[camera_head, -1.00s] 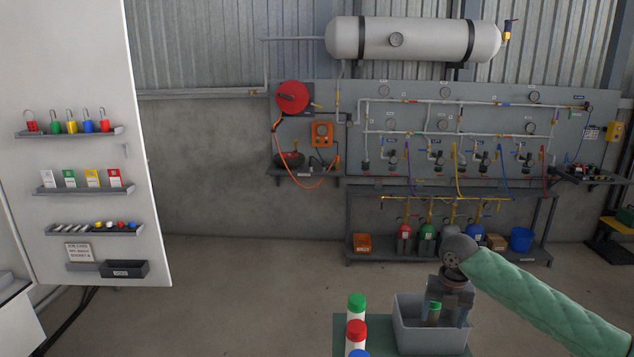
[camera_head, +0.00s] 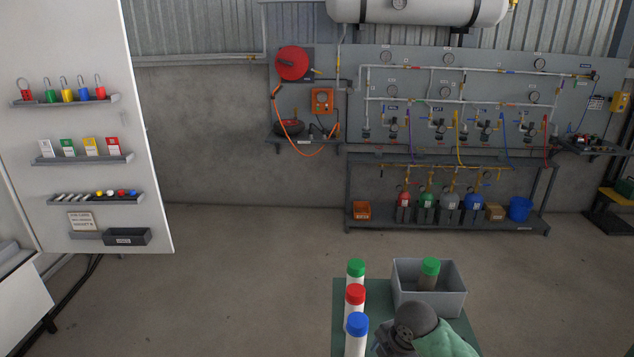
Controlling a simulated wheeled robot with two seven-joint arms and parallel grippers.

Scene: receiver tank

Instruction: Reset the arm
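My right arm, in a green sleeve, comes in at the bottom of the head view, in front of the grey bin (camera_head: 398,300). Its dark wrist shows, but the fingers are hidden or out of the frame, so I cannot tell if the gripper is open or shut. A green-capped container (camera_head: 429,270) stands inside the bin, apart from my arm. To the left of the bin stand white bottles with a green cap (camera_head: 356,268), a red cap (camera_head: 355,295) and a blue cap (camera_head: 357,326). My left arm is not in view.
The bin and bottles are on a green table (camera_head: 343,289). A white board (camera_head: 85,130) with padlocks and tags stands at left. A pipe panel (camera_head: 460,100) and a rack of several cylinders (camera_head: 445,205) are at the back wall. The floor between is clear.

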